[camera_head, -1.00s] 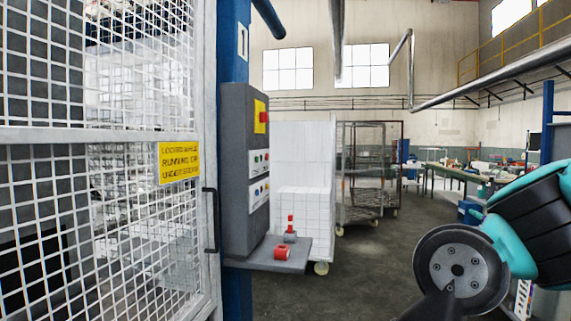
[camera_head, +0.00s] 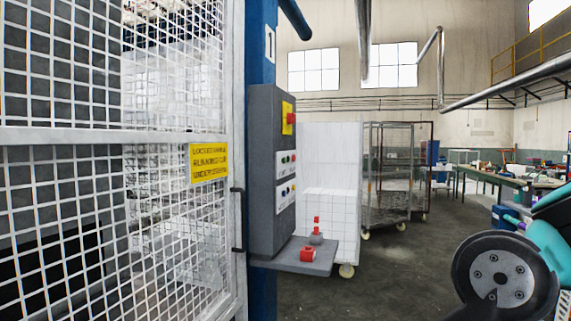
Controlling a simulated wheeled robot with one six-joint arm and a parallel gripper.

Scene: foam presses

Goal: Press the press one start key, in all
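The grey control box (camera_head: 265,215) of press one hangs on a blue post (camera_head: 262,62) marked "1". Its right-hand face carries a yellow plate with a red stop button (camera_head: 291,119). Below are an upper white key panel (camera_head: 287,168) with small green and red keys and a lower white key panel (camera_head: 286,194) with small blue and other keys. The lettering is too small to read, so I cannot tell which key is start. My gripper is out of view; only links of my arm show at the lower right, apart from the box.
A mesh guard door (camera_head: 110,136) with a yellow sign (camera_head: 208,162) fills the left. A grey shelf (camera_head: 275,263) juts out under the box, holding small red items. A white-loaded trolley (camera_head: 330,225) and wire cages (camera_head: 388,185) stand behind. The floor at centre right is clear.

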